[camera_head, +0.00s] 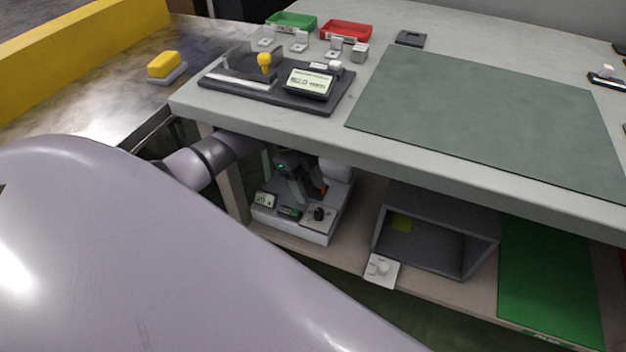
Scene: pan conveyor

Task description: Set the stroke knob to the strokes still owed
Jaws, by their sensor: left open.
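A light-grey machine (290,229) stands on the lower shelf under the table. Its front carries a small display (264,199), a small dark unit with a green face (289,212) and a black knob (318,213) on a pale panel. A second, white knob (381,268) sits on a white plate at the shelf's front edge. The labels and settings of both knobs are too small to read. My left gripper (307,196) reaches under the tabletop, open, just above and behind the black knob, with no visible contact. My right gripper is not in view.
The tabletop edge (400,163) overhangs the machine closely. A grey open box (435,235) stands right of the machine.

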